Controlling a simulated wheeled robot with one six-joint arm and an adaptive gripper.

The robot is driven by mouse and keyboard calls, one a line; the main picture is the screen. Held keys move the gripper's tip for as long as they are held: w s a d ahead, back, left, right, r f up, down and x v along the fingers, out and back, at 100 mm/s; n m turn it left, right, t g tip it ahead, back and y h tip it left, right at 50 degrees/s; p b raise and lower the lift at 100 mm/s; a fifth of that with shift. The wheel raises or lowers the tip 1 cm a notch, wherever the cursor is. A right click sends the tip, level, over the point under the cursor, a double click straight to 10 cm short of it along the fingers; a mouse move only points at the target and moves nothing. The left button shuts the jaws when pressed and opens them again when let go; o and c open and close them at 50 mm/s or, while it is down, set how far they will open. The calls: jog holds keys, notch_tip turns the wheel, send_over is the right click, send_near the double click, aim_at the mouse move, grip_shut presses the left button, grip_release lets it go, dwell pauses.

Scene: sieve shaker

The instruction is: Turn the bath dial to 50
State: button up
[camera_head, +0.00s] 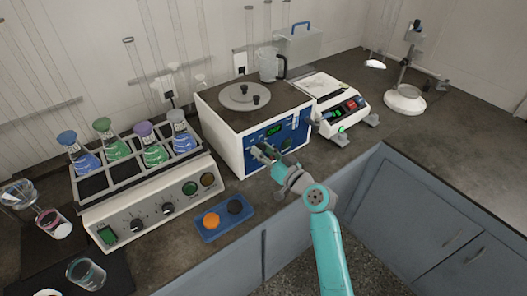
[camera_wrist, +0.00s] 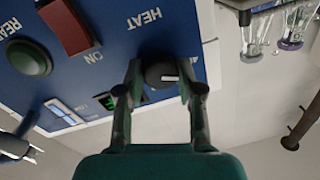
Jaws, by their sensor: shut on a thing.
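The water bath is a white box (camera_head: 226,141) with a dark top, a round lid with black knobs and a blue front panel (camera_head: 296,137) with a green-lit display (camera_head: 273,131). The bath dial (camera_wrist: 160,71) is a black round knob in the wrist view; its white mark points toward the right of the picture. My gripper (camera_head: 265,153) reaches the left part of the panel and is shut on the dial, one finger at each side. It also shows in the wrist view (camera_wrist: 160,88). The display there is mostly hidden behind a finger, and its reading is illegible.
The panel carries a red switch (camera_wrist: 66,27) and a green button (camera_wrist: 29,58). A shaker with several flasks (camera_head: 142,202) stands left, a blue tray (camera_head: 224,226) in front, a balance or hotplate-like device (camera_head: 336,105) right. The right counter has free room.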

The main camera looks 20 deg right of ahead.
jog(key=shift+f+m+t, duration=0.1)
jog(key=shift+m+t, duration=0.2)
jog(key=shift+m, duration=3.5)
jog(key=o, duration=1.2)
jog(key=shift+c, duration=0.2)
jog(key=v, duration=1.2)
jog(key=shift+a, duration=0.15)
